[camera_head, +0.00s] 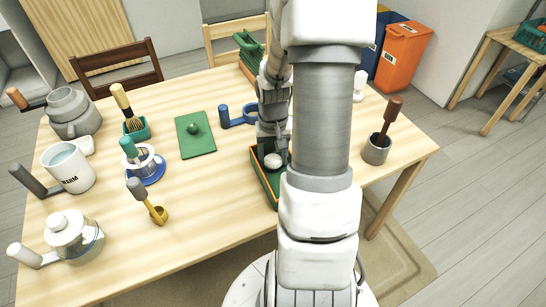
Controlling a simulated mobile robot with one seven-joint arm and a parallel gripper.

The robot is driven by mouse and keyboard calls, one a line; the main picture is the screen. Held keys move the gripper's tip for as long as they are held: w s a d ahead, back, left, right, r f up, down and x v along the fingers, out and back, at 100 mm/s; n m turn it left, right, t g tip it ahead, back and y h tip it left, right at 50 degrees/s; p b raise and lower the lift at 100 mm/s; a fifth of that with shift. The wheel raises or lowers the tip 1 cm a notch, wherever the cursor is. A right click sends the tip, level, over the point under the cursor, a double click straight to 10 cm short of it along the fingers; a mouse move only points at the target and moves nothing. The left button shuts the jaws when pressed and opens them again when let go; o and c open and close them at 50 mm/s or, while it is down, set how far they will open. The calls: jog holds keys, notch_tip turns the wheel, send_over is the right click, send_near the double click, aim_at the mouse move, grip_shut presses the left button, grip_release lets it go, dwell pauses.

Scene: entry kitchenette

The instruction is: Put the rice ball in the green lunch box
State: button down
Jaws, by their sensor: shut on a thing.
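The rice ball (272,161) is a small white lump near the middle of the view. My gripper (271,150) points down with its dark fingers shut on the rice ball. My arm hides the right part of the box.
A grey cup (376,150) with a brown-handled tool stands to the right. The front middle of the table is clear.

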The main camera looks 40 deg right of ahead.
aim_at(273, 160)
jog(key=shift+c, duration=2.1)
grip_release()
notch_tip(273, 160, up, 12)
jog(key=p, duration=0.4)
jog(key=shift+r, duration=0.1)
